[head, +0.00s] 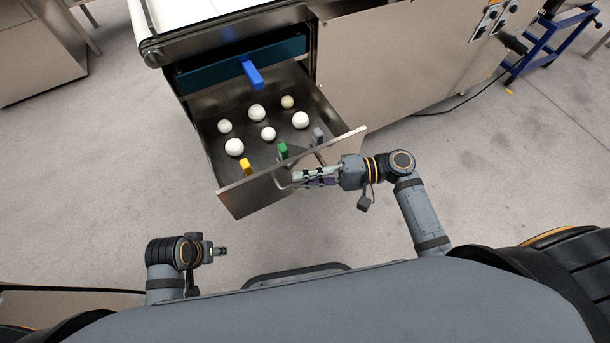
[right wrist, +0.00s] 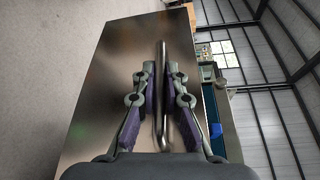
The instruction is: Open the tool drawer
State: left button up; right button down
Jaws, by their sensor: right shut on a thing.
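The tool drawer (head: 251,192) is pulled far out of the steel machine, and its inside shows in the head view. It has a bar handle (head: 279,183) on its front panel; the bar also shows upright in the right wrist view (right wrist: 161,52). My right gripper (head: 298,177) is at the drawer front, shut on the handle, with the bar between its two fingers (right wrist: 161,80). My left gripper (head: 221,251) is at the lower left, away from the drawer; its fingers are too small to judge.
Several pale balls (head: 257,112) lie in the drawer. Yellow (head: 246,166), green (head: 283,150) and grey (head: 318,135) pieces stand near its front panel. A blue piece (head: 252,74) sticks out above the drawer. Floor (head: 110,190) to the left is clear. A blue stand (head: 540,50) is at upper right.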

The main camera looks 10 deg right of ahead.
jog(key=c, duration=1.4)
grip_release()
jog(key=shift+d, duration=0.1)
jog(key=d, duration=1.1)
jog(key=shift+s+d+r, duration=0.4)
jog(key=shift+r, duration=0.05)
